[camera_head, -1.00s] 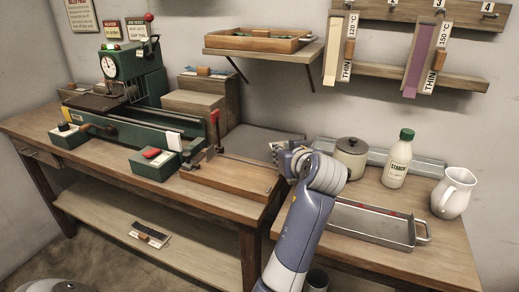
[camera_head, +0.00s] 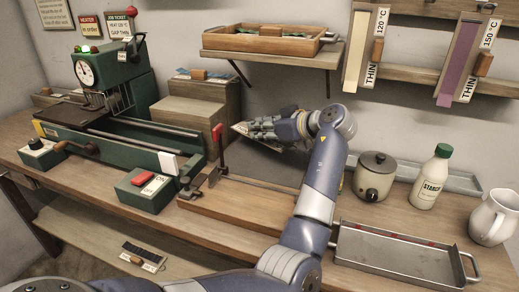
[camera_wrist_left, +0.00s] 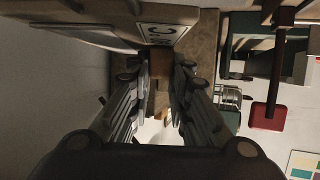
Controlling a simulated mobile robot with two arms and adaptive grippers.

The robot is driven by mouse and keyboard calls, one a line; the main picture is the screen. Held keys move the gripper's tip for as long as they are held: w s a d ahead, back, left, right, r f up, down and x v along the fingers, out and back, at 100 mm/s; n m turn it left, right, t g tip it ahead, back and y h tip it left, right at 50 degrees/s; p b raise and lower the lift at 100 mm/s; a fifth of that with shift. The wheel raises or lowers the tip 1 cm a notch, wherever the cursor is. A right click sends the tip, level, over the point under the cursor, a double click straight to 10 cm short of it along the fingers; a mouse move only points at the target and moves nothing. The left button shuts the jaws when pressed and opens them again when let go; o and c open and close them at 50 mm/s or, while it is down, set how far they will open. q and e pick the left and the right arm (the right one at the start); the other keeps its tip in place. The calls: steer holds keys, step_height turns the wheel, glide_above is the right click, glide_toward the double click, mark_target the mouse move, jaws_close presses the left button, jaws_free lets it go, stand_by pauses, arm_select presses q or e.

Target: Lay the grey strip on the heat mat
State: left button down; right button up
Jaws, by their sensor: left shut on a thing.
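My left gripper (camera_head: 262,128) is above the bench, right of the wooden step blocks. In the left wrist view its fingers (camera_wrist_left: 158,72) are closed on a brown wooden grip (camera_wrist_left: 159,62). A white label (camera_wrist_left: 166,33) ending in "C" is beside this grip, and a pale grey strip-like piece (camera_wrist_left: 70,32) extends to the left. In the head view the fingers and arm hide most of the held thing. The heat mat is not clearly identifiable; a flat dark brown plate (camera_head: 72,112) lies on the left of the green machine. My right gripper is not in view.
A red-tipped lever (camera_head: 218,140) stands close left of the gripper, by a wooden board (camera_head: 235,207). A wall shelf (camera_head: 270,58) with a tray is above. A pot (camera_head: 374,178), bottle (camera_head: 430,180), jug (camera_head: 492,218) and metal tray (camera_head: 395,255) are on the right.

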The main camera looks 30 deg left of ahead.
mark_target(265, 141)
arm_select(q)
steer(key=f, duration=0.2)
steer(key=shift+s+d+f, duration=0.1)
steer(key=shift+d+f, duration=0.1)
steer(key=shift+f, duration=0.15)
steer(key=shift+a+f, duration=0.15)
steer(key=shift+f, duration=0.55)
step_height(265, 141, down, 2)
steer(key=shift+f, duration=0.5)
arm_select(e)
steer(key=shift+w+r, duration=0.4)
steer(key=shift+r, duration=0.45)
arm_select(q)
steer(key=shift+b, duration=0.3)
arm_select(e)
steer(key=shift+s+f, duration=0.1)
arm_select(q)
steer(key=c, duration=1.5)
jaws_free()
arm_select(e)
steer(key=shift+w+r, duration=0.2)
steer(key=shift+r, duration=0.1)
